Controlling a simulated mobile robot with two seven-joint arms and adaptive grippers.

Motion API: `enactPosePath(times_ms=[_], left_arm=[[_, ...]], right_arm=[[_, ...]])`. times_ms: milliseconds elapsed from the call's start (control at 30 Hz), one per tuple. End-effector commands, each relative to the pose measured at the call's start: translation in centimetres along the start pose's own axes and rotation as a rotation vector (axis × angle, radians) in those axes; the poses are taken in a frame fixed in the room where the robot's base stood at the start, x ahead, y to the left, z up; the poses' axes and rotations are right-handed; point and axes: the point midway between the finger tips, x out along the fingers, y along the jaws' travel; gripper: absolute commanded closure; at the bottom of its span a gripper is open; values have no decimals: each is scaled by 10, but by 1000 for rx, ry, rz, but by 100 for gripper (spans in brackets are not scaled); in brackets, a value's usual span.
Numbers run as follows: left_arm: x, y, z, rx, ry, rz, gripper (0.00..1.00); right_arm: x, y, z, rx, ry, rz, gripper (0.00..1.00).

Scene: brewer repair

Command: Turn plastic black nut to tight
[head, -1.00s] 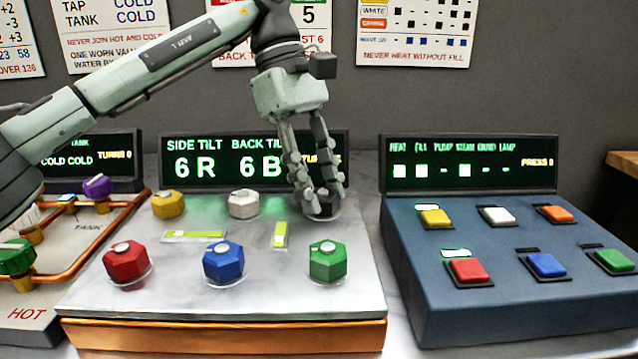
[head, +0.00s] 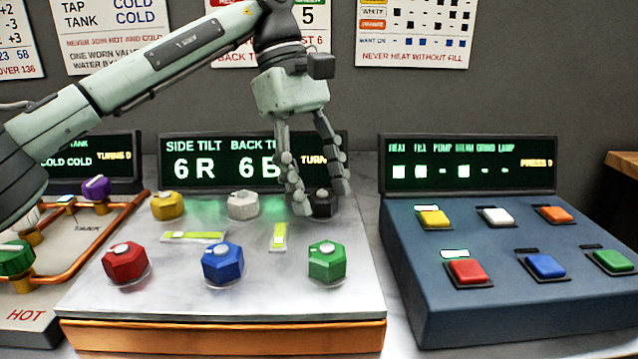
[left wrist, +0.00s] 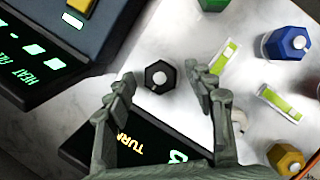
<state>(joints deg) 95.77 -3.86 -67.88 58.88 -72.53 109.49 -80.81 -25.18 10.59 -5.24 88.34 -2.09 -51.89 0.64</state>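The black plastic nut (head: 322,204) sits at the back right of the white marble-look panel (head: 200,300). In the left wrist view the nut (left wrist: 160,77) shows as a dark hexagon with a pale round centre. My left gripper (head: 321,199) points down at it, with one finger on each side. The fingers are open, and in the left wrist view the gripper (left wrist: 163,78) shows gaps between both fingers and the nut. The left finger partly covers the nut's surroundings in the head view. My right gripper is not in view.
Yellow (head: 167,205), white (head: 243,204), red (head: 126,263), blue (head: 223,262) and green (head: 327,262) nuts stand on the same panel. Two level vials (head: 194,236) lie between them. A display (head: 225,165) behind reads 6R and 6B. A blue button box (head: 500,300) stands right.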

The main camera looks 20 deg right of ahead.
Motion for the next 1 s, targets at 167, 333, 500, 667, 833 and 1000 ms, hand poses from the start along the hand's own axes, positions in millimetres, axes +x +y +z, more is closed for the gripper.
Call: enactPosePath(times_ms=[167,333,500,667,833,1000], left_arm=[[-1,0,0,-1,0,0,46],[-20,0,0,-3,2,1,46],[-55,1,1,-3,2,2,46],[-85,0,0,-6,7,-3,46],[-100,0,0,-4,0,-13,46],[-110,0,0,-4,-1,-12,46]], right_arm=[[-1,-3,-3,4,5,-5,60],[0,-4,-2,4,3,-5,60],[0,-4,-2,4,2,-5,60],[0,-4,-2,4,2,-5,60],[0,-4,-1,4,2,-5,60],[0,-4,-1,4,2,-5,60]])
